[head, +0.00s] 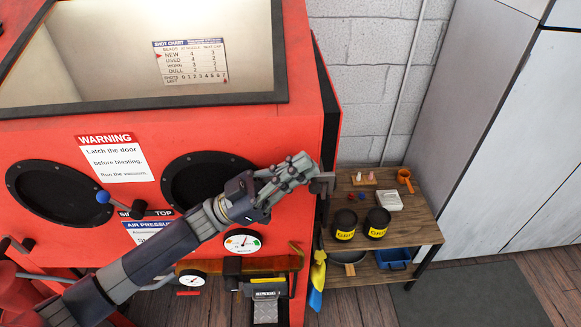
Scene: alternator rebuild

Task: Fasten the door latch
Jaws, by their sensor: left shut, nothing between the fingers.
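The red blast cabinet (110,118) fills the left of the head view. Its right side face, where a dark-edged door (326,95) seems to sit, shows only as a thin strip. A dark latch piece (323,183) stands at the cabinet's right front edge. My left gripper (303,168) is shut and empty, its fingertips right beside this latch piece. I cannot tell whether they touch it. The fingers hide part of the front edge, and I cannot tell whether the latch is fastened. My right gripper is not in view.
A wooden shelf unit (425,232) with two dark yellow-labelled tubs (376,223), a white box (389,201) and a blue tray (394,259) stands right of the cabinet. A grey mat (470,295) lies on open floor.

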